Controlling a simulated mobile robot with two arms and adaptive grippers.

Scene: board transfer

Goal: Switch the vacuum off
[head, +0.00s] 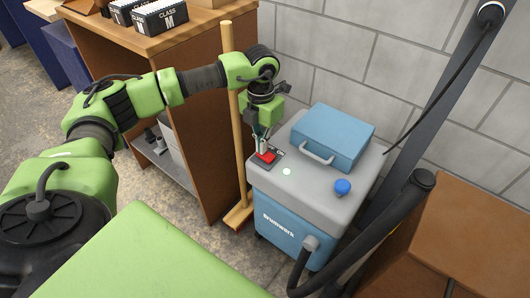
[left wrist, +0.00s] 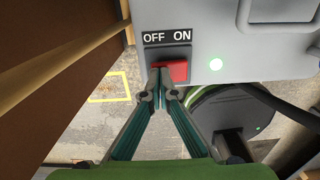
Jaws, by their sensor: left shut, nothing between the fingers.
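The vacuum has a grey top (head: 325,205) over a blue body. The red switch (head: 267,156) sits on a dark plate at the top's near-left corner. In the left wrist view the red switch (left wrist: 178,72) lies under the words OFF and ON, nearer the ON side. A green light (left wrist: 215,64) glows beside it. My left gripper (head: 262,148) points down at the switch, shut and empty. Its fingertips (left wrist: 161,88) are at the switch's left, OFF-side edge and partly cover the plate. I cannot tell whether they touch. My right gripper is not in view.
A blue case (head: 332,135) and a blue knob (head: 342,187) are on the vacuum's top. A black hose (head: 380,232) runs along its right side. A wooden broom (head: 238,130) and a brown cabinet (head: 195,130) stand left. A block wall is behind.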

